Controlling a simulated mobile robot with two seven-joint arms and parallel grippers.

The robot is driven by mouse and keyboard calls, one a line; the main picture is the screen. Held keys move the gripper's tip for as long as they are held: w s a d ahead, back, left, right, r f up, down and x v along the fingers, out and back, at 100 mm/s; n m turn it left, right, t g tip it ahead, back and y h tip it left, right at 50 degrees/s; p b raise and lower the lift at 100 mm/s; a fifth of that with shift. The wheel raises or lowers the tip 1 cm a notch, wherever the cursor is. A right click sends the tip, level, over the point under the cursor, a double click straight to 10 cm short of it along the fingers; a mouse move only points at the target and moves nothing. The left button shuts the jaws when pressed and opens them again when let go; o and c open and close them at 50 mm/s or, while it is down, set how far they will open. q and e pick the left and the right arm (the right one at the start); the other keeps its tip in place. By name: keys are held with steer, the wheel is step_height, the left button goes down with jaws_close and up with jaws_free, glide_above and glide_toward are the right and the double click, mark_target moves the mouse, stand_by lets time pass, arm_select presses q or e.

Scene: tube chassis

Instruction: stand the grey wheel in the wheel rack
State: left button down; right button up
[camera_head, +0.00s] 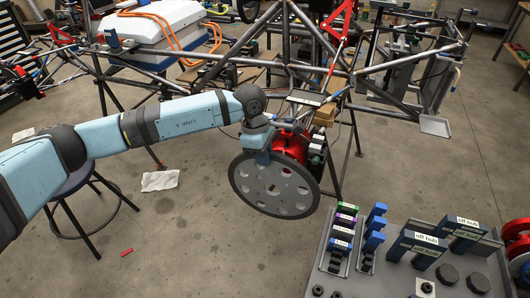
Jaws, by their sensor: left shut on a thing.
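The grey wheel (275,190), a large disc with a dark rim and round holes, hangs upright in the air near the middle of the view. My left gripper (260,154) is shut on its upper edge; the fingertips are partly hidden. Dark uprights with blue parts and "off hub" labels (416,244) stand on a grey bench (350,284) at the lower right. They look like the wheel rack, but I cannot tell for sure. The wheel is left of the bench and apart from these uprights. My right gripper is not in view.
Red wheels (518,243) are at the right edge. A tube chassis (270,65) fills the back.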

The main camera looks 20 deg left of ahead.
arm_select(q)
steer(key=shift+r, duration=0.1)
steer(key=shift+d+r+y+p, duration=0.1)
steer(key=shift+d+y+p, duration=0.25)
steer(key=shift+d+y, duration=0.9)
stand_by(0.8)
